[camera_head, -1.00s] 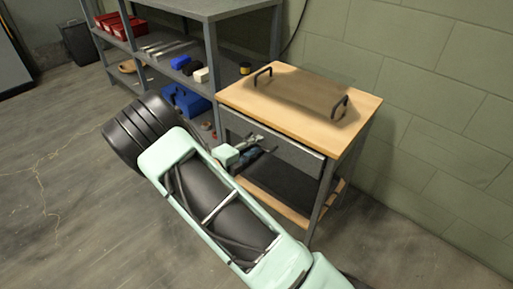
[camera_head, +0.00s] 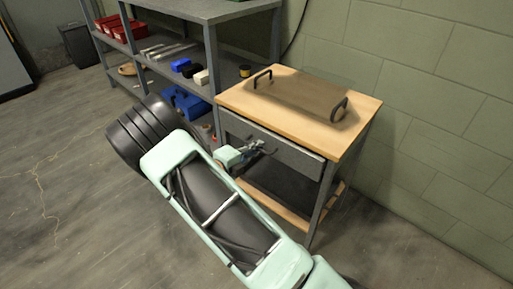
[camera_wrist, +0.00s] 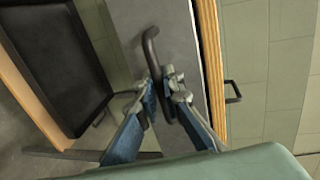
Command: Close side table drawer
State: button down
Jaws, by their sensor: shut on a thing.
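The side table (camera_head: 351,118) has a light wooden top and grey metal legs. Its grey drawer (camera_head: 292,153) sits just under the top; its front shows in the head view, and I cannot tell exactly how far it stands out. My gripper (camera_head: 258,147) is at the drawer front. In the wrist view my gripper (camera_wrist: 162,80) has its fingers closed around the dark curved drawer handle (camera_wrist: 149,44), against the grey drawer front (camera_wrist: 183,40). The fingers hide part of the handle. The inside of the drawer is not visible.
A tray with dark handles (camera_head: 300,93) lies on the table top. A grey shelving unit (camera_head: 212,60) with red bins and blue items stands close on the left. A green block wall (camera_head: 430,110) is behind; floor in front is open.

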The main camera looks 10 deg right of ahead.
jog(key=shift+w+d+r+p, duration=0.1)
jog(key=shift+w+d+p, duration=0.55)
jog(key=shift+w+d, duration=0.4)
jog(key=c, duration=2.1)
grip_release()
jog(key=shift+s+d, duration=0.1)
jog(key=shift+d, duration=0.05)
jog(key=v, duration=1.2)
